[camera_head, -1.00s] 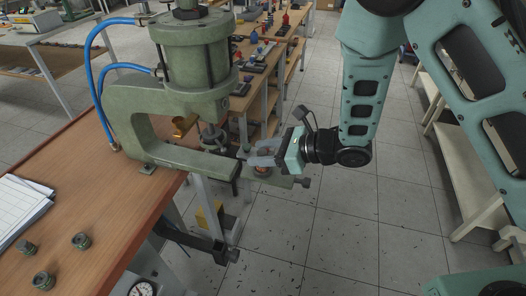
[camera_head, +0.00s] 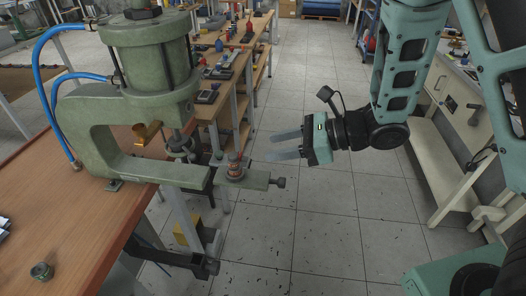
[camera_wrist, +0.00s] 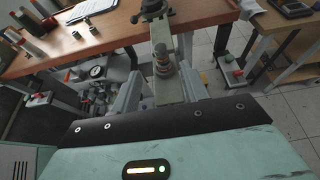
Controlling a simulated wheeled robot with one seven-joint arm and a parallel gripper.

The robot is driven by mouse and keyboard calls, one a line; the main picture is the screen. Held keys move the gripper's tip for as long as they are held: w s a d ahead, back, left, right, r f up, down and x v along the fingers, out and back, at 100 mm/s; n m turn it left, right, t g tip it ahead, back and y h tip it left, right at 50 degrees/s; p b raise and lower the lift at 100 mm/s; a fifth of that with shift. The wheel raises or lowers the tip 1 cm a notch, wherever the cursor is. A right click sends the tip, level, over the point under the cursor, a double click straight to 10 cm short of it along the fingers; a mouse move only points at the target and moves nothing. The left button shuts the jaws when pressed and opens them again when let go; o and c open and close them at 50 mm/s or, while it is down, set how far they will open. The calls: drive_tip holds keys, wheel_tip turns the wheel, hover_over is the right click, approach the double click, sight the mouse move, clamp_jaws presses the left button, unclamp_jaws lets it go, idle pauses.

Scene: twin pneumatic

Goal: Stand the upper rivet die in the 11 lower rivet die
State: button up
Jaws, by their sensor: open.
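A small upright stack stands on the outer end of the press's lower arm (camera_head: 257,180). Its upper part, an orange-brown banded piece (camera_head: 235,166), looks like the upper rivet die. The grey round base under it (camera_head: 234,175) looks like the lower rivet die. How deep one sits in the other cannot be told. In the wrist view the banded piece (camera_wrist: 162,58) shows upright ahead, beyond the fingertips, above the grey base (camera_wrist: 164,70). My gripper (camera_head: 272,146) is open and empty, to the right of the stack and apart from it, fingers pointing left towards it.
The green C-shaped press (camera_head: 90,130) with its cylinder (camera_head: 150,60) stands on the wooden table (camera_head: 75,225). A dark ring-shaped part (camera_head: 41,271) lies on the table. A shelf bench (camera_head: 225,90) with small items stands behind. The floor right of the press is clear.

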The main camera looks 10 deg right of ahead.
drive_tip(key=s+d+r+n+g+h, duration=0.1)
drive_tip(key=s+r+n+g+h, duration=0.1)
drive_tip(key=s+n+h, duration=0.4)
drive_tip(key=s+d+r+n+g+h, duration=0.1)
drive_tip(key=s+n+h, duration=0.5)
drive_tip(key=s+n, duration=0.8)
drive_tip(key=r+n+g, duration=0.1)
drive_tip(key=n, duration=0.8)
drive_tip(key=shift+s+n+g, duration=0.3)
drive_tip(key=shift+s, duration=0.05)
